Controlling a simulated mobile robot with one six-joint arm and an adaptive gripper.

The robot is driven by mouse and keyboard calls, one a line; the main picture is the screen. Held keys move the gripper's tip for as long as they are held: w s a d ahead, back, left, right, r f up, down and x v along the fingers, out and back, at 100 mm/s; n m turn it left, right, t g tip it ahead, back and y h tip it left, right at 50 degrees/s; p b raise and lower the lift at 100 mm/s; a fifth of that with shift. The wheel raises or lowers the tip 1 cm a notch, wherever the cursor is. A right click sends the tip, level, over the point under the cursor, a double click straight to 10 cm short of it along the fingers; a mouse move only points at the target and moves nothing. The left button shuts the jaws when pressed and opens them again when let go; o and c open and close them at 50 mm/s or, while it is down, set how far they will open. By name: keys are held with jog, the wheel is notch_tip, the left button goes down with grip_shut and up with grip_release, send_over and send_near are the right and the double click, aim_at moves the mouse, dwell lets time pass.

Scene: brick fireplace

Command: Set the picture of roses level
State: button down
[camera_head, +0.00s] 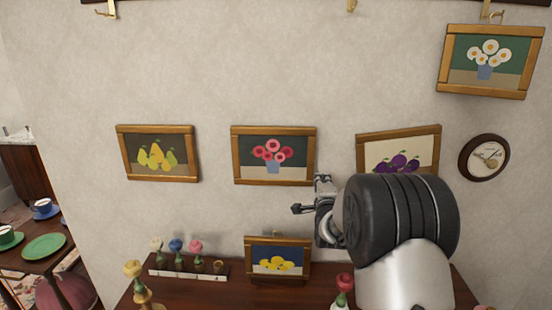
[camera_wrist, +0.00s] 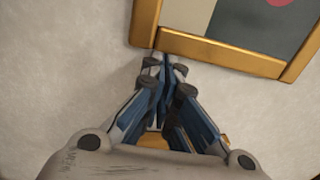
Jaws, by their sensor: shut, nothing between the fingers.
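The picture of roses (camera_head: 273,181) hangs on the wall in the middle of the head view, in a golden-brown wooden frame, with pink and red flowers in a blue vase. It looks about level; a slight tilt is hard to judge. My gripper (camera_head: 321,181) is at its lower right corner. In the wrist view, part of the roses picture's frame (camera_wrist: 225,52) shows sideways at the top, and my gripper (camera_wrist: 160,64) has its fingers shut and empty beside the frame's corner. I cannot tell whether they touch.
A pear picture (camera_head: 158,128) hangs left and a plum picture (camera_head: 398,134), slightly tilted and partly hidden by my arm, hangs right. A daisy picture (camera_head: 488,92) and clock (camera_head: 484,157) are further right. A lemon picture (camera_head: 277,241) stands below on the mantel (camera_head: 210,293).

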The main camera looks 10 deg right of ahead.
jog(key=shift+d, duration=0.1)
jog(key=s+b, duration=0.3)
jog(key=s, duration=0.5)
jog(key=shift+s+a+b, duration=0.15)
jog(key=shift+a+b, duration=0.1)
jog(key=shift+b, duration=0.15)
dwell(0.4)
jog(key=s+a+r+n+g+y, duration=0.1)
jog(key=s+a+n+g+y, duration=0.25)
jog(key=s+a+n, duration=0.4)
jog(key=s+a+f+n+g, duration=0.2)
jog(key=s+a+n+g, duration=0.1)
jog(key=s, duration=0.8)
jog(key=s+a+f+n+g+y, duration=0.1)
jog(key=s+a+f+n+g, duration=0.1)
jog(key=s+n, duration=0.4)
jog(key=s+a+f+n+g, duration=0.3)
jog(key=s+a+n+g, duration=0.1)
jog(key=s, duration=1.3)
jog(key=shift+a+n, duration=0.25)
jog(key=shift+n, duration=0.1)
